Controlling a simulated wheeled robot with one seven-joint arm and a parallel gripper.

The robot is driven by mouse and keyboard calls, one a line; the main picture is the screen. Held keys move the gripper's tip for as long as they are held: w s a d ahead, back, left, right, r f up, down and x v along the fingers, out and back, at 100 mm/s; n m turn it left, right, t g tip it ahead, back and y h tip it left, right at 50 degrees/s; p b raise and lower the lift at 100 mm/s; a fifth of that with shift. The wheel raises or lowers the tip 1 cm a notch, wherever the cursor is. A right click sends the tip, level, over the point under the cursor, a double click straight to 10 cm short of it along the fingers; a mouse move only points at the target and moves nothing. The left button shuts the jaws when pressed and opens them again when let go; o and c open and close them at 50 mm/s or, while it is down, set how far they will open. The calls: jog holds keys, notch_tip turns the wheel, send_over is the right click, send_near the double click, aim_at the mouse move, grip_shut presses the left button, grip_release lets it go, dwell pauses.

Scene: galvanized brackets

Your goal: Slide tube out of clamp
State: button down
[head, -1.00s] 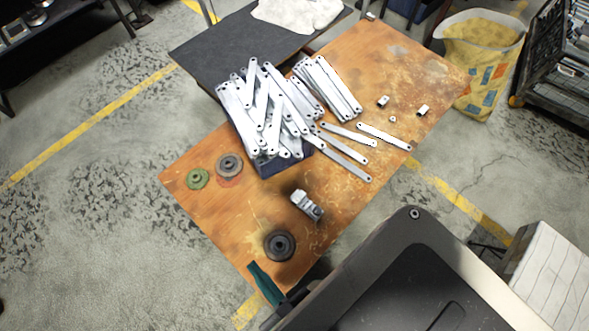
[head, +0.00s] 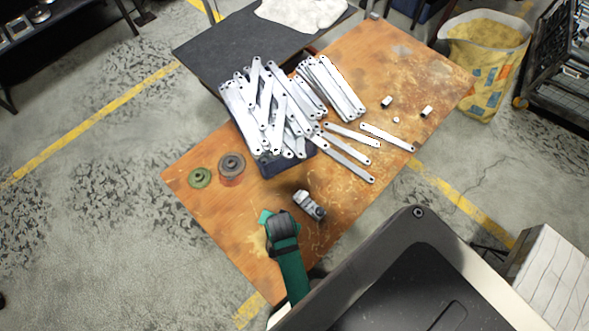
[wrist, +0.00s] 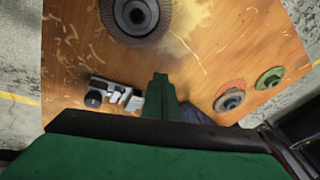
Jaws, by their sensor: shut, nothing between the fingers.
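A small metal clamp (head: 305,203) lies on the rusty orange table, right of my gripper in the head view. It also shows in the wrist view (wrist: 122,95), left of my fingers. A short dark-ended cylinder (wrist: 93,99), seemingly the tube, sits at its left end there; how far it goes into the clamp is unclear. My gripper (head: 266,217) is above the table's near part, its green fingers (wrist: 160,82) together and empty. The fingers look close beside the clamp in the wrist view but apart from it in the head view.
A dark disc (wrist: 138,14) lies near; my arm hides it in the head view. A red-rimmed disc (head: 231,168) and a green disc (head: 200,177) lie left. A blue bin (head: 270,168) heaped with metal strips stands behind. Small metal pieces (head: 387,101) lie far right.

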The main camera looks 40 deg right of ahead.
aim_at(302, 198)
jog(key=w+d+r+m+g+y, duration=0.2)
jog(key=d+m+g, duration=0.15)
jog(key=d, duration=0.25)
jog(key=shift+m, duration=0.25)
jog(key=f, duration=0.9)
jog(key=shift+w+a, duration=0.15)
jog(key=shift+w, duration=0.05)
jog(key=d, duration=0.2)
jog(key=shift+w+d+f, duration=0.2)
jog(key=shift+d+f, duration=0.2)
jog(key=shift+d, duration=0.6)
jog(key=shift+w, duration=0.1)
